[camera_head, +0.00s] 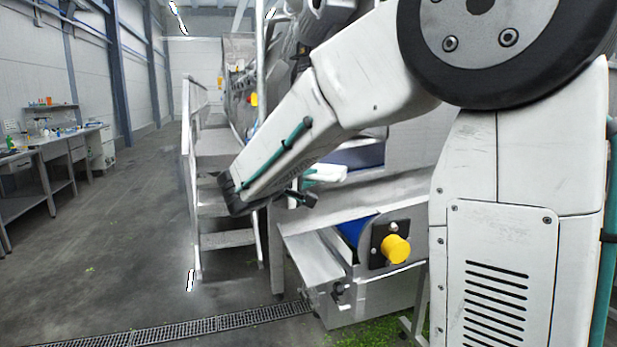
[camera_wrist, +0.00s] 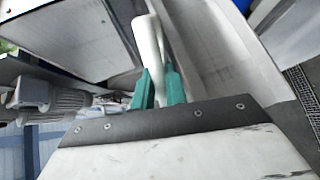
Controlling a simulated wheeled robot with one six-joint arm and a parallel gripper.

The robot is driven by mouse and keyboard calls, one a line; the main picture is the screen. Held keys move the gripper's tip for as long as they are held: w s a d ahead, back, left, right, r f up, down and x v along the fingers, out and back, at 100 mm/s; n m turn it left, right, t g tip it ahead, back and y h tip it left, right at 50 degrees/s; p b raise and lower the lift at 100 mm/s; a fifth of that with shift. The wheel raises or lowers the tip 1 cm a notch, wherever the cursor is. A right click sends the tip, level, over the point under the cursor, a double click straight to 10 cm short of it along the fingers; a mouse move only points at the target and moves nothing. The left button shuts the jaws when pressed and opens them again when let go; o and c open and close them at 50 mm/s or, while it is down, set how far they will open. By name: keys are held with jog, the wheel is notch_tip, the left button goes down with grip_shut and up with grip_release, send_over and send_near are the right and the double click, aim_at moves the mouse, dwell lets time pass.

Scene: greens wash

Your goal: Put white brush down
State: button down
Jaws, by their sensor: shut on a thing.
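The white brush (camera_wrist: 147,42) shows in the wrist view as a pale, rounded length reaching out beyond the green fingers. My gripper (camera_wrist: 158,76) is shut on it. In the head view the white brush (camera_head: 328,172) shows as a small white piece just past my forearm, above the sloped metal of the machine. My gripper is mostly hidden there behind my arm. The bristles cannot be made out, and I cannot tell whether the brush touches anything.
A conveyor with a blue belt (camera_head: 353,229) and a yellow knob (camera_head: 396,249) stands below my arm. Metal steps (camera_head: 226,239) are left of it. A workbench (camera_head: 42,150) with small items stands at far left. The floor between is clear. A drain grate (camera_head: 170,329) crosses the front.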

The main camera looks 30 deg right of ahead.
jog(key=shift+f, duration=0.2)
jog(key=c, duration=1.4)
grip_release()
jog(key=shift+c, duration=0.2)
jog(key=shift+r, duration=0.1)
